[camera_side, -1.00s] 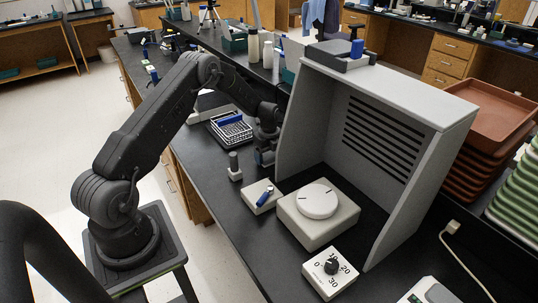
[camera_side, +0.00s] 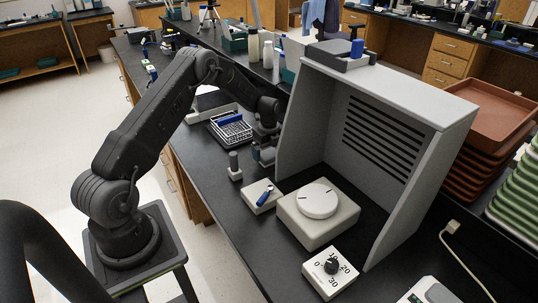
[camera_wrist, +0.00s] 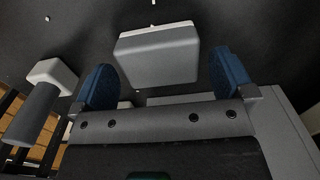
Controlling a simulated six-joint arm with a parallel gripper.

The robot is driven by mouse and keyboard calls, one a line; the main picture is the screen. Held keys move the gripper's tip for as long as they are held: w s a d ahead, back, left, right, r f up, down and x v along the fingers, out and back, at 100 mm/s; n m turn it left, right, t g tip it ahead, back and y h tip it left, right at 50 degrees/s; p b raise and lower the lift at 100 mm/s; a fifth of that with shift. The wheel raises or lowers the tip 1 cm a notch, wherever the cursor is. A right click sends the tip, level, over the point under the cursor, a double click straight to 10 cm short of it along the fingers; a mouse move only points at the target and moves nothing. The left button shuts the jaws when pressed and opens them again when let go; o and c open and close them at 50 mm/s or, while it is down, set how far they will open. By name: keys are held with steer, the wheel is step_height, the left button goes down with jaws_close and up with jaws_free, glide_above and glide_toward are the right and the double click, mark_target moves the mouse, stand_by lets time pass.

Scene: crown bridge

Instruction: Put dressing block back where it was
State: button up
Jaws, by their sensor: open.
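My gripper (camera_wrist: 163,66) is open, with a blue-padded finger on each side in the wrist view. A grey block with a pale top edge (camera_wrist: 158,55), which looks like the dressing block, shows between and just beyond the fingertips. Gaps show between the block and both fingers. In the side view my gripper (camera_side: 265,156) is low over the black bench, beside the grey hood's left wall. The block cannot be made out there; my gripper and the hood crowd that spot.
A grey post on a pale base (camera_side: 234,166) stands close left of my gripper; it also shows in the wrist view (camera_wrist: 38,108). A wire rack (camera_side: 231,130) is behind. The hood (camera_side: 302,120), a white box with a blue item (camera_side: 262,197) and a round-dial unit (camera_side: 319,222) are nearby.

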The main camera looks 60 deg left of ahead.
mark_target(269, 153)
step_height(269, 153, up, 10)
steer(key=shift+r, duration=0.2)
steer(key=s+d+r+n, duration=0.4)
steer(key=s+d+r, duration=0.2)
steer(key=d+r, duration=0.3)
steer(key=s+d+r+n, duration=0.4)
steer(key=s+d+r, duration=0.35)
steer(key=r, duration=0.35)
steer(key=s+d+n+t, duration=0.5)
steer(key=s+d+n, duration=0.5)
steer(key=s, duration=0.5)
steer(key=shift+s+r+t, duration=0.2)
steer(key=shift+r+t, duration=0.1)
steer(key=shift+r, duration=0.15)
